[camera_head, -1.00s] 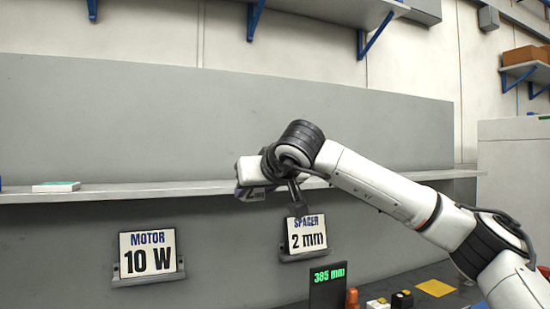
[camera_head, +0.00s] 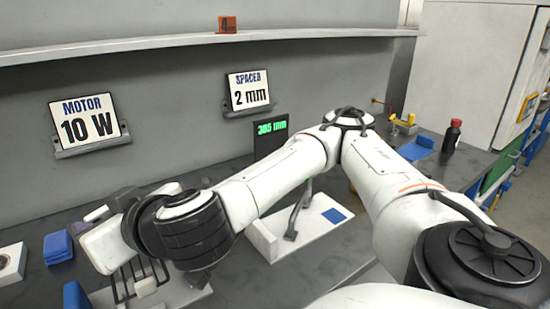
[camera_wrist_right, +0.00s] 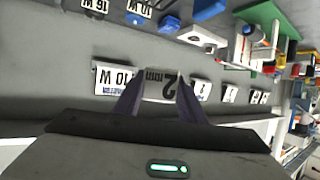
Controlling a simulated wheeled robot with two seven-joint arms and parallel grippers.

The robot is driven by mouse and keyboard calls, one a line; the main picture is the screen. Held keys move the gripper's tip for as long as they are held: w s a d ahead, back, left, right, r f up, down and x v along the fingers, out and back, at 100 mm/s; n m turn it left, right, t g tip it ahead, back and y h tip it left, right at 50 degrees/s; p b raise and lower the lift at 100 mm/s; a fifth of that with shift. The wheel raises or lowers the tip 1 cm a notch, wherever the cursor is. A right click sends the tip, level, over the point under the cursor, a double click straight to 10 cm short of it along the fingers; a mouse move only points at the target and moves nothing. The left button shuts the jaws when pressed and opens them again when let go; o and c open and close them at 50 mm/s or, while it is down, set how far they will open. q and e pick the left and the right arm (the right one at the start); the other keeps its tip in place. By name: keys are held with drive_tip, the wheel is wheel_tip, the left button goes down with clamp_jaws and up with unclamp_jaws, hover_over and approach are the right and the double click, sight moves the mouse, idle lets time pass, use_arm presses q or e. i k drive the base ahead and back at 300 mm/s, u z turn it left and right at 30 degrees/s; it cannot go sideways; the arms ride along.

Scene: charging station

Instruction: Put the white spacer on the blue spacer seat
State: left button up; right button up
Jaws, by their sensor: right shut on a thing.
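My right gripper (camera_wrist_right: 157,78) is shut on a pale spacer (camera_wrist_right: 160,90) marked 2 mm, held between the dark fingertips in the right wrist view. In the head view my right arm reaches left across the bench; its wrist largely hides the fingers, and I cannot make out the spacer there. A blue square (camera_head: 335,215) lies on a white plate (camera_head: 308,236) in front of the dark display. Other blue pieces (camera_head: 58,247) lie at the left. I cannot tell for sure which is the spacer seat. My left gripper is not in view.
A display (camera_head: 270,135) reads 385 mm. Signs for motor 10 W (camera_head: 88,125) and spacer 2 mm (camera_head: 249,90) stand on the back panel.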

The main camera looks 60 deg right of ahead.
sight(332, 215)
drive_tip(key=k, duration=0.65)
drive_tip(key=z, duration=1)
drive_tip(key=i, duration=0.5)
